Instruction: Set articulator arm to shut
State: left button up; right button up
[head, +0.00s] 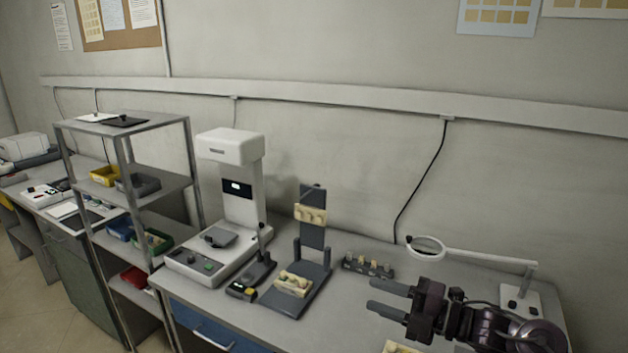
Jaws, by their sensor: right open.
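The articulator stands on the bench in the middle of the head view. Its grey base (297,304) carries a cream tooth model (292,284). Its upper arm (313,232) stands upright, swung up from the base, with a second cream model (311,214) on it. My right gripper (378,296) is to the right of the articulator, empty, its two dark fingers apart and pointing left towards it. There is a gap between the fingertips and the articulator. My left gripper is out of view.
A white machine (230,210) stands left of the articulator, with a small dark device (249,285) between. A dark holder (368,267) sits behind my fingers. A magnifier lamp (470,257) reaches over the right side. A shelf rack (160,190) is further left.

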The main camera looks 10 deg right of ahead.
aim_at(311, 213)
jog(key=i, duration=1.45)
